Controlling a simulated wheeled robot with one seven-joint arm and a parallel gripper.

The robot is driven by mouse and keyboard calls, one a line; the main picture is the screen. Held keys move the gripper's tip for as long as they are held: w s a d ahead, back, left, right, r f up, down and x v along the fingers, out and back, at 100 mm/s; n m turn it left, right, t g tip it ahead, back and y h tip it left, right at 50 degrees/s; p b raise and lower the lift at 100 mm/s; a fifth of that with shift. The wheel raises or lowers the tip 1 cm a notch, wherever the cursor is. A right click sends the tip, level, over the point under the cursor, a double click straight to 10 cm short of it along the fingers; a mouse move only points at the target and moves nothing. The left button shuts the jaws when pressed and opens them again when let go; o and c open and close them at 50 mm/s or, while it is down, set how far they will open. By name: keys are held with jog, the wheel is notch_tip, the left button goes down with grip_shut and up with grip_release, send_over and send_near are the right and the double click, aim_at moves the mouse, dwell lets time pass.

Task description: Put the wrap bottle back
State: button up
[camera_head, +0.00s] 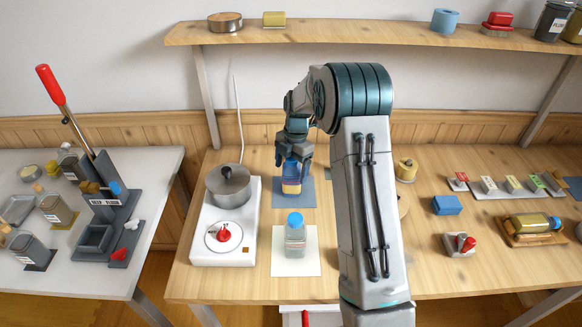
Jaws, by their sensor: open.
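A small bottle with yellow, orange and purple bands (291,184) stands upright on a blue-grey mat (308,193) in the middle of the wooden table. It looks like the wrap bottle, but no label is readable. My gripper (292,160) points down at it from above, with open fingers at either side of its blue upper part. I cannot tell whether they touch it. A clear bottle with a blue cap (295,236) stands upright on a white mat (305,266), nearer the front edge.
A white hot plate (207,255) with a metal pot (229,186) stands close on the left. My arm hides part of the table on the right. A blue block (447,205) and a jar lying on a wooden stand (527,223) are further right. A shelf (330,33) runs above.

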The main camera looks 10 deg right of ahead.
jog(key=r, duration=0.4)
jog(key=d+r, duration=0.1)
jog(key=r, duration=0.3)
jog(key=w+r+b, duration=0.1)
jog(key=r, duration=0.3)
jog(key=shift+d, duration=0.2)
jog(key=s+a+r+m+t+h, duration=0.1)
jog(key=s+r+m, duration=0.3)
jog(key=s+m, duration=0.3)
jog(key=s+a+r+m+t, duration=0.1)
jog(key=s+r+m, duration=0.35)
jog(key=s, duration=0.45)
jog(key=s+f+m+t, duration=0.1)
jog(key=s+f+m, duration=0.1)
jog(key=s+m, duration=0.4)
jog(key=s+f+m+t, duration=0.1)
jog(key=s+f+m, duration=0.1)
jog(key=s+m, duration=0.5)
jog(key=shift+s+d+f, duration=0.25)
jog(key=shift+s+d, duration=0.1)
jog(key=shift+s, duration=2.1)
